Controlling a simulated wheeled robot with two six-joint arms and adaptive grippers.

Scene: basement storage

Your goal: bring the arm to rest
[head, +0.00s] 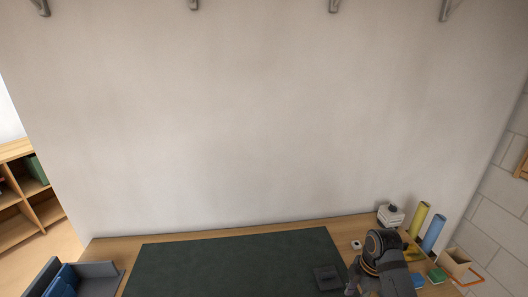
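Part of my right arm (383,252) shows at the lower right, over the right end of the workbench. Its dark rounded joint and links are in view. No fingertips of the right gripper can be made out, so its opening does not show. My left arm and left gripper are not in the picture.
A dark mat (230,264) covers the middle of the wooden workbench (110,246). A small dark block (327,277) lies on its right part. A white device (390,214), a yellow roll (417,219) and a blue roll (433,234) stand right. A grey bin (98,270) stands left.

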